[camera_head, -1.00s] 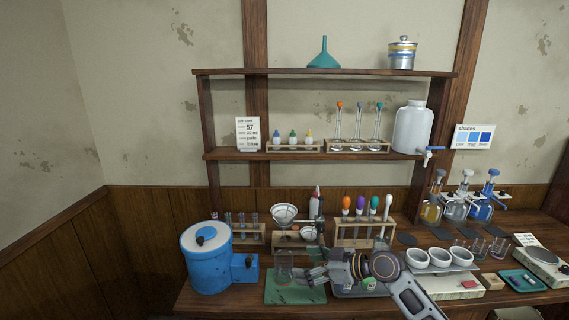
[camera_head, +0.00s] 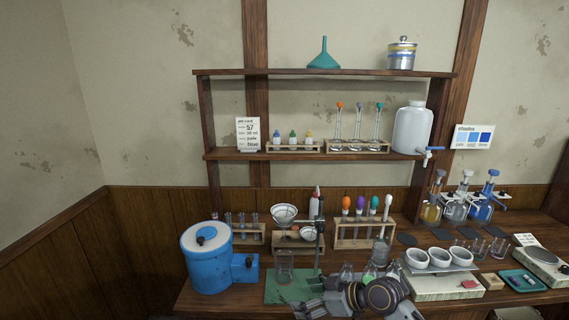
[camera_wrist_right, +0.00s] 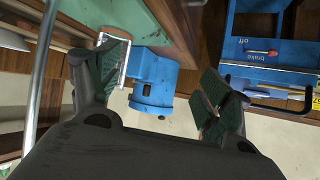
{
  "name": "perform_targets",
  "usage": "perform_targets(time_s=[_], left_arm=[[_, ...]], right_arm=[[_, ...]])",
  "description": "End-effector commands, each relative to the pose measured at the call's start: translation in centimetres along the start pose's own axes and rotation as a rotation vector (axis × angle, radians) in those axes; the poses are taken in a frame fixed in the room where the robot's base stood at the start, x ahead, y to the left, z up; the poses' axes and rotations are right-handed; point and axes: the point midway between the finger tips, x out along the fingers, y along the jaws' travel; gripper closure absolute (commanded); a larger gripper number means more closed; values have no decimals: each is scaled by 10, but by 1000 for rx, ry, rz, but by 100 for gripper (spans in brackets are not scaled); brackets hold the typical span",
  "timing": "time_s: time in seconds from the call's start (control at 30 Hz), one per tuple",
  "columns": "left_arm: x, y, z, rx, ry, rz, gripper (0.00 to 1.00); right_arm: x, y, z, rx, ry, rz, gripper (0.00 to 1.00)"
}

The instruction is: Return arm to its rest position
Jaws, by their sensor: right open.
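My right gripper (camera_head: 302,309) is low at the front of the bench in the head view, its fingers pointing left near the front edge of the green mat (camera_head: 277,297). In the right wrist view its two fingers (camera_wrist_right: 158,95) stand wide apart with nothing gripped between them. A glass beaker (camera_head: 284,268) stands on the green mat, behind and left of the gripper, apart from it. My left gripper is in neither view.
A blue round device (camera_head: 208,258) stands at the bench's left end. A metal stand (camera_head: 318,248) rises behind my gripper. Several flasks (camera_head: 370,272) stand close behind my arm. White cups (camera_head: 440,257) stand to the right.

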Motion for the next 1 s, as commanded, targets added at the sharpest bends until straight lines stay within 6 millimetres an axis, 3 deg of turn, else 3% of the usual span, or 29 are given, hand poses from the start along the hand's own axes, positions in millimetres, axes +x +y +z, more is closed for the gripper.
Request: perform_targets(time_s=[0.27,0.57,1.0], left_arm=[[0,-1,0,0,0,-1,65],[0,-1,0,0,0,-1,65],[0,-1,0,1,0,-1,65]], right_arm=[[-5,-30,51,87,-123,58,22],[-25,-54,103,205,-260,157,22],[-81,-83,176,420,-464,365,22]])
